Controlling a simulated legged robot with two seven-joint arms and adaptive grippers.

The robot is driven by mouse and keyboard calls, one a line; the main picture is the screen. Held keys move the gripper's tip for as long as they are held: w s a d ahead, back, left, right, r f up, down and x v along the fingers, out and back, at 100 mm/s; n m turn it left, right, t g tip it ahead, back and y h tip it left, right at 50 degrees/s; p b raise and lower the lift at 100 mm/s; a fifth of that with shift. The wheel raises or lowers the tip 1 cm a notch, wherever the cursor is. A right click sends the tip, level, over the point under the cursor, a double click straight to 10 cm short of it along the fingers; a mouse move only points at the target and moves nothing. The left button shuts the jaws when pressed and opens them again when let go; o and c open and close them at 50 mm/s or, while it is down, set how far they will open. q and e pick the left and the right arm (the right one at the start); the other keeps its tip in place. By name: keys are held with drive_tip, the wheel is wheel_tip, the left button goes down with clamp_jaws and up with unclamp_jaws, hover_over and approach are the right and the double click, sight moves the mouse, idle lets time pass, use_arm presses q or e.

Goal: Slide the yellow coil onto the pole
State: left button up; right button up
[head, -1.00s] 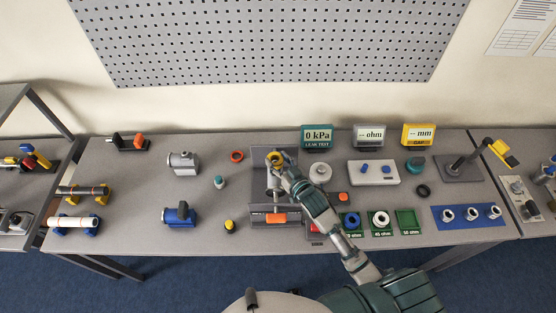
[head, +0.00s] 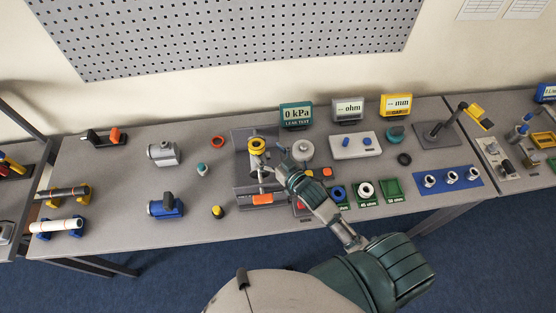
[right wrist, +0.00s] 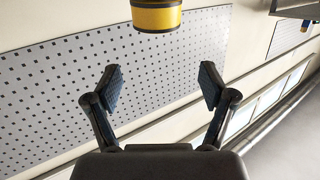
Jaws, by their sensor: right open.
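The yellow coil (head: 257,146) sits at the upper end of the upright metal pole (head: 263,174), in the grey fixture (head: 243,178) near the middle of the table. How far it is down around the pole I cannot tell. My right gripper (head: 276,157) is just right of the coil, apart from it. In the right wrist view the coil (right wrist: 156,14) shows at the top edge, beyond the open, empty fingers (right wrist: 161,88). My left gripper is not in view.
A white round part (head: 302,151) and the teal leak test display (head: 296,115) stand close to the right gripper. Green trays (head: 391,187) with rings lie to the right. An orange block (head: 262,198) is at the fixture's front. The table left of the fixture has free room.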

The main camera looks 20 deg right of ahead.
drive_tip(key=v, duration=0.6)
drive_tip(key=shift+d, duration=0.1)
